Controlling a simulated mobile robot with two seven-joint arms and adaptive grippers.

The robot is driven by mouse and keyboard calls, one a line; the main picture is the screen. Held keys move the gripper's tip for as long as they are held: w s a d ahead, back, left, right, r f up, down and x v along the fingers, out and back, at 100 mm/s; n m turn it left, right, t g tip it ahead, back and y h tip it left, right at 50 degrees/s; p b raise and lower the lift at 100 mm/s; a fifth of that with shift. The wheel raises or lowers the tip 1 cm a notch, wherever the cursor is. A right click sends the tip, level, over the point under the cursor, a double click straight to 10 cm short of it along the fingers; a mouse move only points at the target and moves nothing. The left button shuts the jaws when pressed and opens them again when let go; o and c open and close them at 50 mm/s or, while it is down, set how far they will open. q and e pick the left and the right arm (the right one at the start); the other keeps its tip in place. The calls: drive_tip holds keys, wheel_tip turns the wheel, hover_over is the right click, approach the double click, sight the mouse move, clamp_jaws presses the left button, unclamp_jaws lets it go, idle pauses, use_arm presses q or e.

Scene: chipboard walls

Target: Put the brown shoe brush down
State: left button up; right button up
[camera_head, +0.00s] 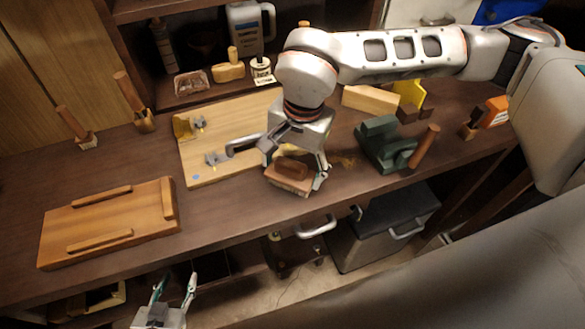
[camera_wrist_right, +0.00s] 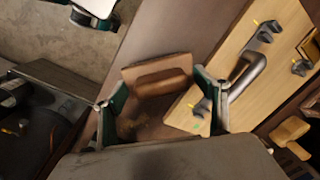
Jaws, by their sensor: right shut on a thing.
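The brown shoe brush (camera_head: 290,173) is a wooden block with a raised dark grip on top, at the front edge of the worktop (camera_head: 225,215). My right gripper (camera_head: 297,170) points down and is shut on it, one finger at each end. In the right wrist view the brush (camera_wrist_right: 160,85) sits between the two fingers (camera_wrist_right: 160,105). I cannot tell whether its underside touches the worktop. My left gripper (camera_head: 177,281) is open and empty, low in front of the bench.
A pale board with metal clamps (camera_head: 215,160) lies just left of the brush. A wooden bench board (camera_head: 110,222) lies at the left. Worktop between the two boards is clear.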

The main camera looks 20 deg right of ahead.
sight(298, 163)
drive_tip(key=shift+f, duration=0.65)
drive_tip(key=shift+f, duration=0.1)
drive_tip(key=o, duration=1.4)
drive_tip(key=shift+r, duration=0.2)
drive_tip(key=r, duration=0.8)
drive_tip(key=d+r+b, duration=0.1)
drive_tip(key=r, duration=0.2)
drive_tip(key=shift+s+r, duration=0.4)
